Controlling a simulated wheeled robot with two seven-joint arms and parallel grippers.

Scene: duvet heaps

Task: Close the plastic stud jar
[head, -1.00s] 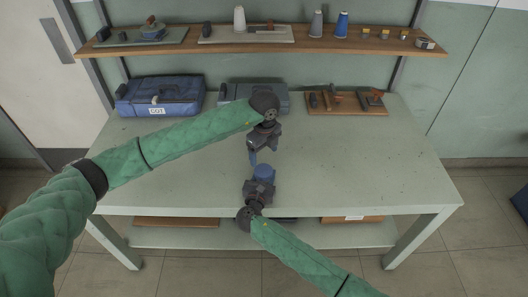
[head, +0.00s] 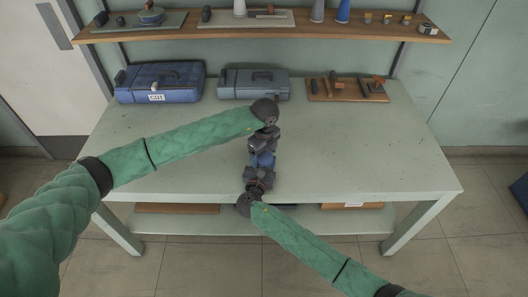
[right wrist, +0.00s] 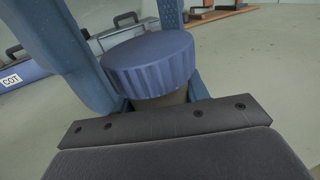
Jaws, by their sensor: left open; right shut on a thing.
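The jar's ribbed blue lid (right wrist: 150,65) shows in the right wrist view, sitting on top of a dull brownish jar body (right wrist: 176,97), most of which is hidden. In the head view a small patch of blue (head: 263,160) shows between my two grippers. My right gripper (head: 261,171) is shut on the jar body below the lid, above the table's front part. My left gripper (head: 262,152) is open just above the lid. Its blue fingers (right wrist: 120,45) stand on either side of the lid in the right wrist view; I cannot tell whether they touch it.
The table (head: 370,160) is clear around the grippers. A blue case labelled COT (head: 160,82), a grey case (head: 252,84) and a wooden board with tools (head: 347,96) stand along its back. A shelf (head: 300,34) with several items hangs above.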

